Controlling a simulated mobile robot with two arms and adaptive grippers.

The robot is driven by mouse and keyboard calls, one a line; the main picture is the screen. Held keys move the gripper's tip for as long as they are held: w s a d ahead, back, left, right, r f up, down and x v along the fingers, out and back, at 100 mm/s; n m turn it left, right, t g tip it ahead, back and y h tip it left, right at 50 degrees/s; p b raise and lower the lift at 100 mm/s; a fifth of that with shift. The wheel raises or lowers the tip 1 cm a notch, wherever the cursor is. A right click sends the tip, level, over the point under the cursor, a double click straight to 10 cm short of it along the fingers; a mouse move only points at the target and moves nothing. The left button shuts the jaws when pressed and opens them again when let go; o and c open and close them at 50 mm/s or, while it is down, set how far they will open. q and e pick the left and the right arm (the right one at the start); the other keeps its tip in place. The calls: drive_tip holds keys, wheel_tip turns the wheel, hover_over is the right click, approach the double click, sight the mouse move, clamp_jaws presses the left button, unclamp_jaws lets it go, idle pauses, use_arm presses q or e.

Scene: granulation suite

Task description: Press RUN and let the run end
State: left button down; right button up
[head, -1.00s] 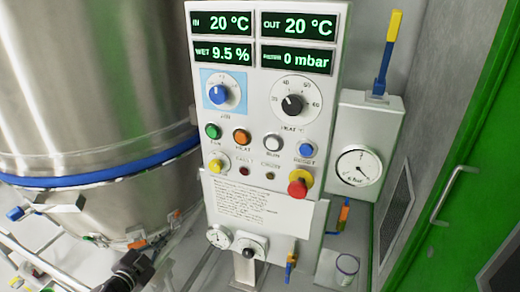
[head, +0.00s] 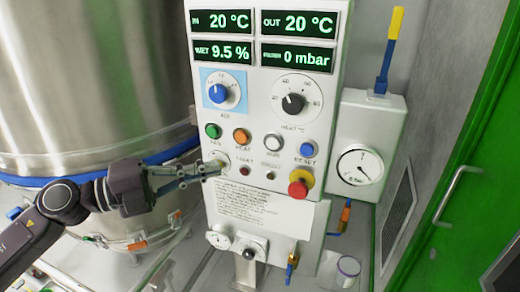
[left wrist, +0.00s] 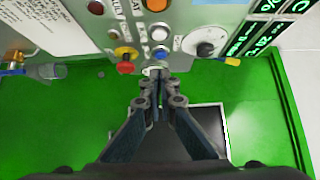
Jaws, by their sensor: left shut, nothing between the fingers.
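The white control panel (head: 318,150) stands in the middle of the head view. Its white RUN button (head: 273,142) sits between the orange HEAT button (head: 241,136) and the blue RESET button (head: 307,149); the green button (head: 213,131) is at the left. The displays (head: 263,38) read IN 20 °C, OUT 20 °C, WET 9.5 % and 0 mbar. Contact cannot be told. In the left wrist view the RUN button (left wrist: 160,33) is clear of the fingers (left wrist: 157,76).
A red emergency stop (head: 299,184) is at the panel's lower right. A steel vessel (head: 90,80) with a blue band stands left, close behind my arm. A gauge box (head: 366,130) and a green door (head: 470,180) are at the right.

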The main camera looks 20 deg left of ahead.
use_arm(q)
drive_tip(key=p, duration=0.5)
approach(277, 146)
drive_tip(key=s+d+x, duration=0.1)
drive_tip(key=x, duration=0.4)
drive_tip(key=shift+w+a+p, duration=0.2)
drive_tip(key=shift+w+p, duration=0.1)
drive_tip(key=shift+w, duration=0.5)
